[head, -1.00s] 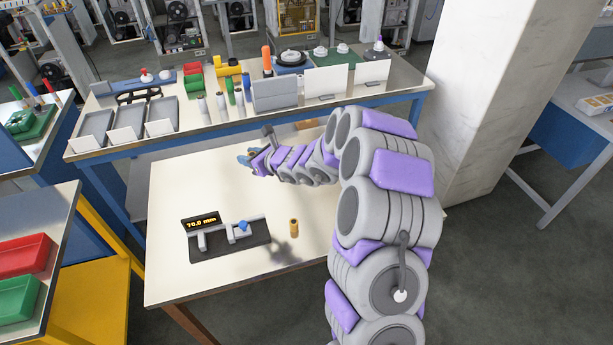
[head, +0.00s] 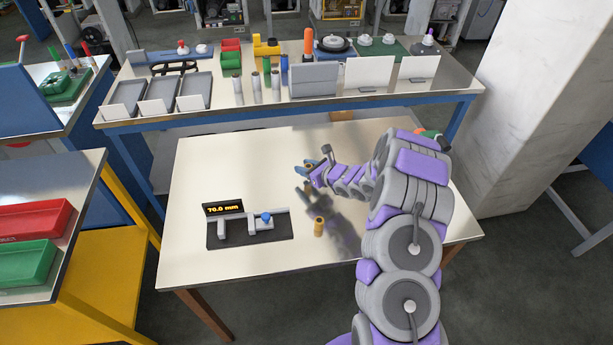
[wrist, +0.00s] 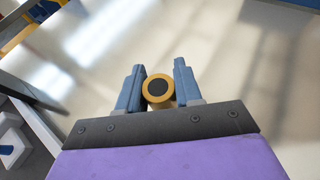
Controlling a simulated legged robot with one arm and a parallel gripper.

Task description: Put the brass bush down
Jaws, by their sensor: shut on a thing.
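A brass bush (wrist: 158,90) with a dark round bore sits between the blue fingers of my gripper (wrist: 158,86) in the wrist view, seen end-on. My gripper is shut on it. In the head view my gripper (head: 311,170) is over the middle of the pale table (head: 215,165), and the held bush is hard to make out there. A second brass-coloured cylinder (head: 318,227) stands upright on the table, nearer the front than my gripper and apart from it.
A dark measuring gauge (head: 250,230) reading 70.0 mm lies left of the standing cylinder. A back bench (head: 240,118) carries trays, white cards and several coloured cylinders. A pale pillar (head: 530,110) stands at the right.

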